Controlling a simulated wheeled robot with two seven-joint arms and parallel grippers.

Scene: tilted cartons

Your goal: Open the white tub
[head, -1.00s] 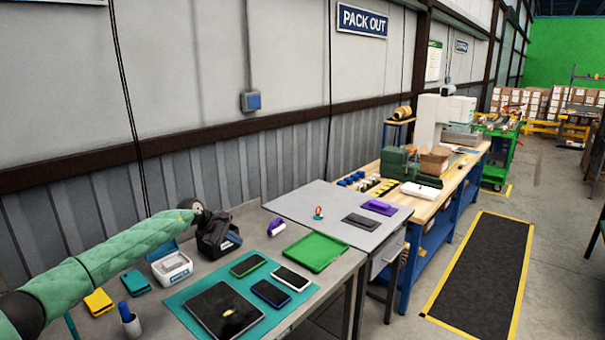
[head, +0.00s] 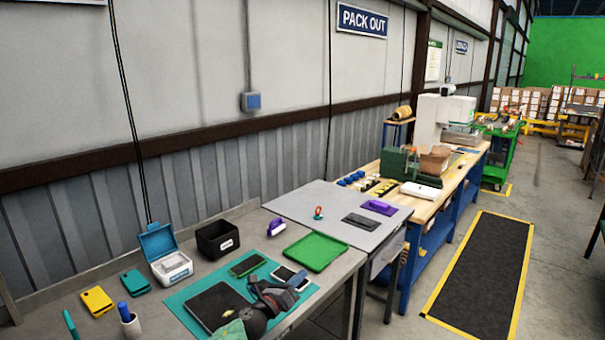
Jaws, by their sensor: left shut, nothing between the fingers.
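The white tub (head: 172,268) stands on the grey bench at the left in the head view. Its blue lid (head: 158,241) is raised and tilted back at the rear, so the tub is open and pale contents show inside. My left gripper (head: 292,290) is shut and empty. It is over the front right of the teal mat, well to the right of the tub and apart from it. It hides part of the devices on the mat. My right gripper is not in view.
A black bin (head: 217,240) stands right of the tub. Yellow (head: 97,301) and teal (head: 135,283) cases lie to its left, near a cup with a blue marker (head: 130,322). The teal mat (head: 180,299) holds dark devices. A green tray (head: 315,251) lies beyond.

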